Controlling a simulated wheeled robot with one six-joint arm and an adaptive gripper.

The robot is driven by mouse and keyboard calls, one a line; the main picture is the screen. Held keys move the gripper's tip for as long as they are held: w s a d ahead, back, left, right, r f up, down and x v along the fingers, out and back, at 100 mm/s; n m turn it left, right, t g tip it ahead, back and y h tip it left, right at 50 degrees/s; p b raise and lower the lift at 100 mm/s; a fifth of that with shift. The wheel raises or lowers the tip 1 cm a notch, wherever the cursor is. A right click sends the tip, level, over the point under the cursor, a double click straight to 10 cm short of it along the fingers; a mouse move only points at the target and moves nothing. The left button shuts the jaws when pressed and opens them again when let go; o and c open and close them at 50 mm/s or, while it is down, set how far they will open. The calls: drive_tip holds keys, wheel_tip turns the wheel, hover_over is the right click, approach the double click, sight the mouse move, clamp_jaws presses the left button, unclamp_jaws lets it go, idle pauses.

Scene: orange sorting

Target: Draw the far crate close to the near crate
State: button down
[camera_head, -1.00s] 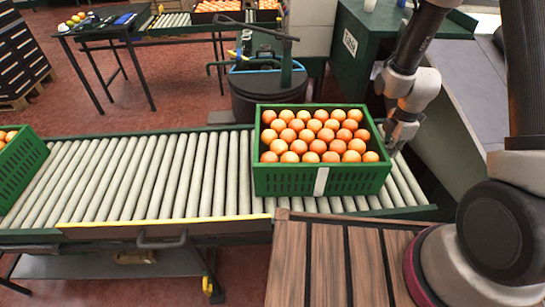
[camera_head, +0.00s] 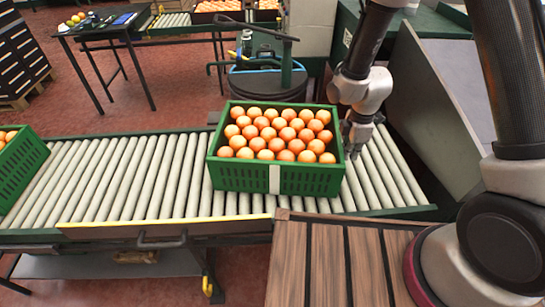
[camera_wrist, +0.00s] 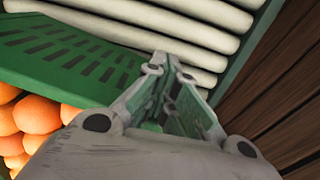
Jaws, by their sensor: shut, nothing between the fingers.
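A green crate (camera_head: 240,178) filled with oranges sits on the roller conveyor, a little right of the middle in the head view. Its slotted wall also shows in the wrist view (camera_wrist: 75,55). Another green crate (camera_head: 22,170) with oranges is partly cut off at the left edge. A wide stretch of bare rollers lies between the two crates. My gripper (camera_head: 352,150) points down at the right end of the middle crate, outside its wall, against it or very close. Its fingers (camera_wrist: 168,72) are shut and empty. The exact contact is hidden.
The roller conveyor (camera_head: 110,180) has a raised yellow-edged front rail. A brown slatted surface (camera_head: 325,265) lies in front on the right. A dark round drum (camera_head: 265,85) stands behind the conveyor. A grey panel (camera_head: 430,100) rises at the right.

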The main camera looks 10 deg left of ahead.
sight(281, 153)
drive_tip(key=s+a, duration=0.1)
drive_tip(key=a, duration=0.7)
drive_tip(key=s+a, duration=0.2)
drive_tip(key=a, duration=0.5)
drive_tip(key=s+a, duration=0.1)
drive_tip(key=a, duration=0.7)
drive_tip(key=shift+s+a, duration=0.3)
drive_tip(key=shift+d, duration=0.15)
drive_tip(key=shift+w+d, duration=0.25)
drive_tip(key=shift+d, duration=0.85)
wheel_tip(281, 153, up, 12)
